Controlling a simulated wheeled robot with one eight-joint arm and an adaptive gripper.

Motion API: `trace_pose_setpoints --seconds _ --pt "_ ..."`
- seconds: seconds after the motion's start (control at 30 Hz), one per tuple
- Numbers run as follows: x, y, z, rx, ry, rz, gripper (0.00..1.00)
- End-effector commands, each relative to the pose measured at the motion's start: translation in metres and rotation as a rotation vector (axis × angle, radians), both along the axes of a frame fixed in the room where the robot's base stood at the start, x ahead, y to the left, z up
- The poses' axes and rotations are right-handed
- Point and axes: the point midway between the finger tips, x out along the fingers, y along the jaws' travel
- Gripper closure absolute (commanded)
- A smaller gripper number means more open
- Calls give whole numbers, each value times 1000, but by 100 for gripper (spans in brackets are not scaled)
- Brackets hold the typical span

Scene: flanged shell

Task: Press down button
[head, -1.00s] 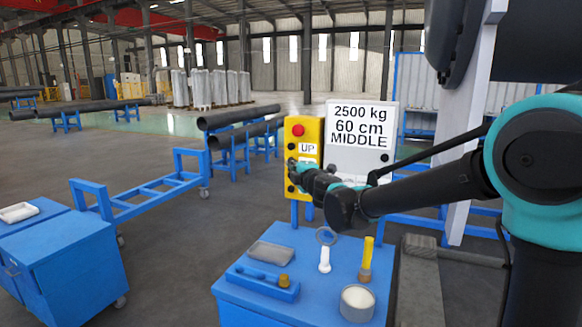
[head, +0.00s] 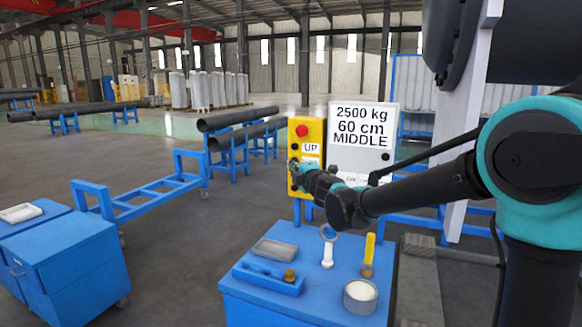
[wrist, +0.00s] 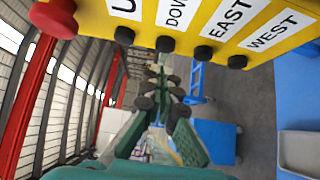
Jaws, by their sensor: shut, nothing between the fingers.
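The yellow control box (head: 307,132) stands upright ahead of me. In the wrist view its lower face (wrist: 290,12) carries a row of black buttons beside labels. The down button (wrist: 165,44) is beside the label reading "DOW", whose end is cut short. My gripper (wrist: 161,72) is shut and empty, its fingertips just below the down button in the picture. I cannot tell whether they touch it. In the head view my gripper (head: 295,166) is at the box's left side, below the "UP" label, and covers part of the buttons.
A red knob (wrist: 54,17) and the up button (wrist: 124,35) are left of the down button; the east (wrist: 203,52) and west (wrist: 237,61) buttons are right. A white sign (head: 362,126) stands beside the box. A blue cart (head: 305,308) with small items is below my arm.

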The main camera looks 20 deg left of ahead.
Motion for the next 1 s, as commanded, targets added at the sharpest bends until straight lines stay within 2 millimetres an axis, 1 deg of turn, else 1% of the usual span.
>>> trace_pose_setpoints --seconds 0.27,0.5,0.6,0.8,1.0 --pt "-28 -22 0 -1 -1 3 100" --pt "-58 -46 0 0 -1 4 100" --pt "-67 -54 0 0 -1 4 100" --pt "-77 -62 0 1 -1 4 100" --pt "-78 -63 0 1 -1 4 100"
